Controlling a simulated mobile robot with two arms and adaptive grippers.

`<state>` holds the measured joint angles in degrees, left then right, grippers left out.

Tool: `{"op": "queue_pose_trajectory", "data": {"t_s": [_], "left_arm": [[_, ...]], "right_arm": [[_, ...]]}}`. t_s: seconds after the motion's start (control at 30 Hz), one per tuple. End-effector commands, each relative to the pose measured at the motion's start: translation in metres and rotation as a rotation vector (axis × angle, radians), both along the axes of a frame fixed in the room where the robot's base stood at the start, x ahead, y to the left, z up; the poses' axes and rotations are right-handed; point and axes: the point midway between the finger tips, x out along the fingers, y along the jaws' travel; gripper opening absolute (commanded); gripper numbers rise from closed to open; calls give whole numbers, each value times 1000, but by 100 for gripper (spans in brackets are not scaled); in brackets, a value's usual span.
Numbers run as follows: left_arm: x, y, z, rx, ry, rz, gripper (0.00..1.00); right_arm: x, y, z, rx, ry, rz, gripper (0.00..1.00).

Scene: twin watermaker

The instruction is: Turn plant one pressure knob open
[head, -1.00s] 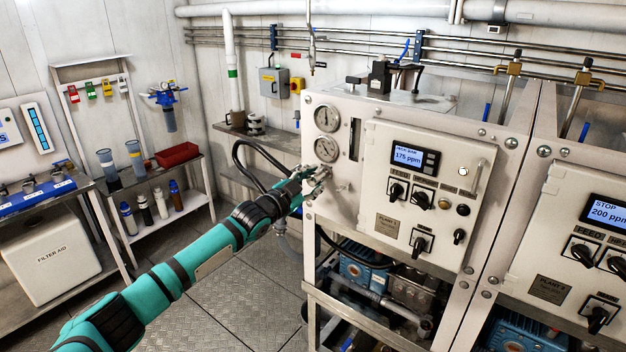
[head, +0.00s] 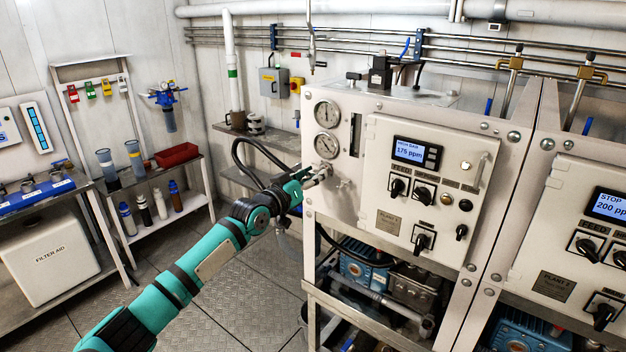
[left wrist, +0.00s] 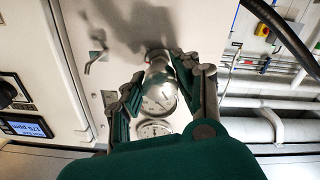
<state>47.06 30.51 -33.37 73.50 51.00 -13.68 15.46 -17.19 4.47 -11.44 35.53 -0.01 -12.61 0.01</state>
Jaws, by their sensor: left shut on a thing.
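Plant one's white control panel (head: 380,150) has a lit display (head: 416,152) reading 175 ppm and a Plant 1 plate (head: 388,222). Two round gauges (head: 327,113) sit on its left side. My left gripper (head: 322,174) is at the panel front just below the gauges. In the left wrist view its fingers (left wrist: 160,76) are shut on a silver round knob (left wrist: 159,70), one on each side. The gauges (left wrist: 155,128) show beyond the knob there. In the head view the gripper largely hides the knob, and its turned position cannot be told. My right gripper is not in view.
A small silver valve handle (head: 345,186) is right of the gripper; it also shows in the wrist view (left wrist: 96,58). A black hose (head: 240,155) loops behind my arm. Plant two's panel (head: 560,215) stands at the right.

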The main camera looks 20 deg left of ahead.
Motion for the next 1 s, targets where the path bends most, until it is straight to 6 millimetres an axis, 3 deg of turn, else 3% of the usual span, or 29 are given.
{"op": "queue_pose_trajectory", "data": {"t_s": [0.47,1.0], "left_arm": [[0,-1,-3,-428,163,0,0],[-1,-2,-2,-910,341,-1,0]], "right_arm": [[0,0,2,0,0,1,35],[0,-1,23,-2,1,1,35]]}}
